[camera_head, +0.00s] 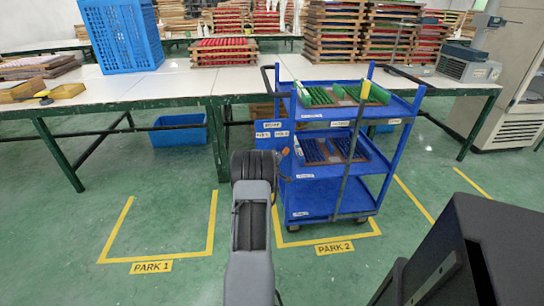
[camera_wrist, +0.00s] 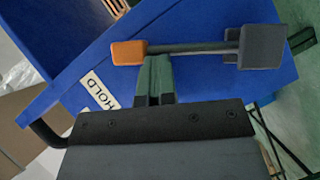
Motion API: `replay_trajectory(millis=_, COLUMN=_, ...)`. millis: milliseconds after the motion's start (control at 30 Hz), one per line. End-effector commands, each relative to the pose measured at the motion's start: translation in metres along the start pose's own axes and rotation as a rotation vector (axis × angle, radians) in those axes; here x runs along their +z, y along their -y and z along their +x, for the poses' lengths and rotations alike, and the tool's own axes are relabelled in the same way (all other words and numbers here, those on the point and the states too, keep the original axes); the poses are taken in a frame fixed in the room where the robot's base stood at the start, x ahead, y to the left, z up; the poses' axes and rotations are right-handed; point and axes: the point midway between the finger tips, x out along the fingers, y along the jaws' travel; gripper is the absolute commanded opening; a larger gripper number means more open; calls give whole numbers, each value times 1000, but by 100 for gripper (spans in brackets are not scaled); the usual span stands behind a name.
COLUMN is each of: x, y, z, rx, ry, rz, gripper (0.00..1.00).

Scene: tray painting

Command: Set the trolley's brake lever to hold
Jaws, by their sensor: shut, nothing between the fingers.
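The blue trolley (camera_head: 312,200) stands in the PARK 2 bay. In the wrist view, the brake lever is a dark bar (camera_wrist: 200,47) with an orange knob (camera_wrist: 128,52) at its left end and a grey block (camera_wrist: 261,47) at its right. A white HOLD label (camera_wrist: 101,90) lies on the blue panel (camera_wrist: 75,75), below and left of the knob. My gripper (camera_wrist: 154,62) is shut and empty, its tips at the bar just right of the knob. I cannot tell whether they touch it.
The trolley carries green-edged trays (camera_head: 320,97) above and a blue-slatted tray (camera_head: 325,150) below. A long white table (camera_head: 180,85) with green legs stands behind. The PARK 1 bay (camera_head: 155,240) is empty floor. A dark box shape (camera_head: 480,250) fills the lower right.

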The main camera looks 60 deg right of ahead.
Motion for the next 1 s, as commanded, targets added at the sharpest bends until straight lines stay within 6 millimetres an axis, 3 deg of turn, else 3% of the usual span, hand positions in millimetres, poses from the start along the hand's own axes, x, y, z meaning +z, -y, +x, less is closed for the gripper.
replay_trajectory(millis=667, x=0, y=-6, z=-2, rx=7, ry=4, rz=2, gripper=0)
replay_trajectory(millis=900, x=-28, y=-15, z=-32, rx=4, ry=-5, rz=-2, gripper=0)
replay_trajectory(millis=1000, x=-25, y=-12, z=-52, rx=5, ry=-5, rz=-2, gripper=0)
